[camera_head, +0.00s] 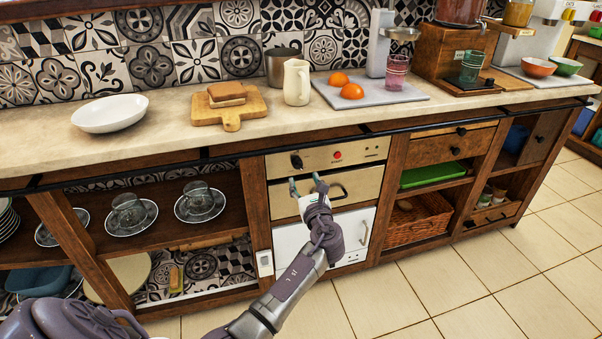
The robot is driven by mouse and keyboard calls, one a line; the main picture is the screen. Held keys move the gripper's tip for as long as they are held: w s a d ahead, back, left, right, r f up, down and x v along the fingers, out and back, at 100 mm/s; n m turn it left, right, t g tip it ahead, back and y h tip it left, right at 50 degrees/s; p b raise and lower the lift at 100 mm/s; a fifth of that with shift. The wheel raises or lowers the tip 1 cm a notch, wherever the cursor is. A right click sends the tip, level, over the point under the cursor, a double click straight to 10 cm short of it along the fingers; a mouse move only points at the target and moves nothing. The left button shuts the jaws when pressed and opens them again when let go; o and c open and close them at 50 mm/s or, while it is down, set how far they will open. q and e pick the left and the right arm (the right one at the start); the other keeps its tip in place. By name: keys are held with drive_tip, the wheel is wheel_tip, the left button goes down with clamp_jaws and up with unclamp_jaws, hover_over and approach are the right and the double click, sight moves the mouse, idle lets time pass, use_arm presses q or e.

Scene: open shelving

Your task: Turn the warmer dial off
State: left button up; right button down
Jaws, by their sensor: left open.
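A black dial (297,162) sits at the left end of the cream control panel (365,153), built into the wooden counter front. A red button or light (338,155) is to its right. My left gripper (307,183) is open and empty, with its two fingertips just below the dial in the picture, in front of the drawer with a dark handle (340,192). The fingers appear apart from the dial, though the exact depth gap is hard to tell. The dial's setting is too small to read. My right gripper is out of view.
Above, the countertop (175,146) holds a white plate (110,113), a bread board (237,117), a cream pitcher (297,83) and a tray with oranges (352,91). Open shelves with cups (128,209) lie left; a wicker basket (418,222) sits right. The tiled floor (480,270) is clear.

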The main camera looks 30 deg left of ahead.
sight(299, 168)
use_arm(q)
drive_tip(key=b+x, duration=0.1)
drive_tip(key=x, duration=0.4)
drive_tip(key=shift+w+a+f, duration=0.1)
drive_tip(key=shift+w+a, duration=0.15)
drive_tip(key=shift+a, duration=0.05)
drive_tip(key=shift+w+a, duration=0.35)
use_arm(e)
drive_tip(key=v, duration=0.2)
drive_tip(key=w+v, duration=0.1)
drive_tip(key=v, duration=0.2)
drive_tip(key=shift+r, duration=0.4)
use_arm(q)
clamp_jaws()
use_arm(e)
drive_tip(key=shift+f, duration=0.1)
